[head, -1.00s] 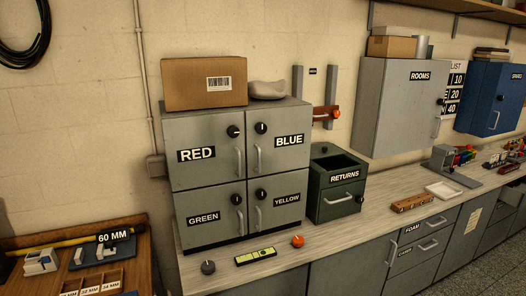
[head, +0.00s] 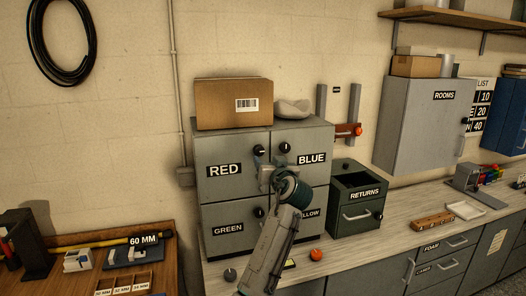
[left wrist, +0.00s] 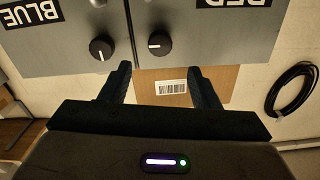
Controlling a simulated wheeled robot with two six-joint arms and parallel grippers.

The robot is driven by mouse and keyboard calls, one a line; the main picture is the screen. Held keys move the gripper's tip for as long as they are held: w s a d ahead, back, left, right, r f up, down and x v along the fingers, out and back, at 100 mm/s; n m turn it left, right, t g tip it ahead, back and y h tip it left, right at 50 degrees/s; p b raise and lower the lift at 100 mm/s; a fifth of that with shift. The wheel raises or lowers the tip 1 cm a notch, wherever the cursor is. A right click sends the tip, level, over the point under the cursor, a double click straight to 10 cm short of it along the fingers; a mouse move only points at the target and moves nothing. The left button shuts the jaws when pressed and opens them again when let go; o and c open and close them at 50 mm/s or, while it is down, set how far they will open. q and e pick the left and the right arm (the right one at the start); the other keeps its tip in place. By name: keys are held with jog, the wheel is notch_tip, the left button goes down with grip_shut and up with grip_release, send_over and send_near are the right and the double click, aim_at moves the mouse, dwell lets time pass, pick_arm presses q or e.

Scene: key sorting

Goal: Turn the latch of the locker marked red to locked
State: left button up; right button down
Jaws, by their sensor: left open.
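The red-marked locker door (head: 215,187) is the upper left of a grey block of lockers. Its black round latch knob (head: 259,150) sits at the door's upper right; it also shows in the left wrist view (left wrist: 159,43), where its white mark lies sideways. The blue-marked door's knob (head: 285,147) is beside it, and its mark stands upright in the left wrist view (left wrist: 101,47). My left gripper (head: 272,166) is open and empty in front of the lockers, just below the two knobs. In the left wrist view its fingers (left wrist: 160,74) point towards the red knob, apart from it.
A cardboard box (head: 233,104) and a pale lump (head: 293,108) lie on top of the lockers. My arm hides part of the green and yellow doors. A dark returns box (head: 352,220) stands to the right. An orange knob (head: 315,254) lies on the worktop.

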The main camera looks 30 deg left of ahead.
aim_at(260, 151)
pick_arm(q)
jog(key=p+x, duration=0.3)
jog(key=x, duration=0.4)
jog(key=shift+w+a+r, duration=0.15)
jog(key=shift+w+a, duration=0.1)
jog(key=shift+a, duration=0.05)
jog(key=shift+w+a+f+p, duration=0.25)
jog(key=shift+w+a+p, duration=0.15)
jog(key=shift+w+a, duration=0.1)
jog(key=shift+c, duration=0.5)
